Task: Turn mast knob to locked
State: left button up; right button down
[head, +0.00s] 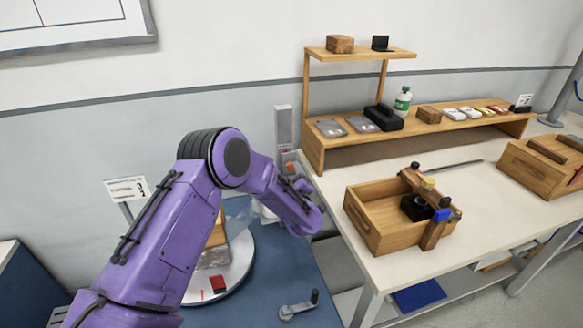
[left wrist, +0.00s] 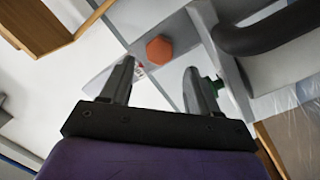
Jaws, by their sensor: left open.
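The mast knob is an orange hexagonal knob (left wrist: 160,49) in the left wrist view, on a grey plate just beyond the fingertips. In the head view the orange knob (head: 290,168) shows small, low on the upright grey mast (head: 283,125). My left gripper (left wrist: 159,67) is open and empty, with its two fingers spread either side of the line to the knob. The knob appears slightly ahead of the tips; I cannot tell whether they touch. In the head view my purple left arm reaches toward the mast, and its fingers are not clearly seen. My right gripper is not in view.
A workbench (head: 350,262) stands to the right, with a wooden crate (head: 375,240) and a shelf (head: 330,142) near the mast. A round white turntable (head: 242,265) and a crank handle (head: 298,308) lie below the arm. A dark curved bar (left wrist: 265,38) is close right of the knob.

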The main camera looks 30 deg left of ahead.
aim_at(291, 168)
pick_arm(q)
jog(key=w, duration=0.1)
jog(key=w+a, duration=0.1)
jog(key=f, duration=0.1)
jog(key=shift+w+a, duration=0.25)
jog(key=shift+w, duration=0.3)
jog(key=shift+s+d+r, duration=0.1)
jog(key=shift+s+r, duration=0.2)
jog(key=shift+f, duration=0.1)
jog(key=c, duration=1)
jog(key=shift+c, duration=0.2)
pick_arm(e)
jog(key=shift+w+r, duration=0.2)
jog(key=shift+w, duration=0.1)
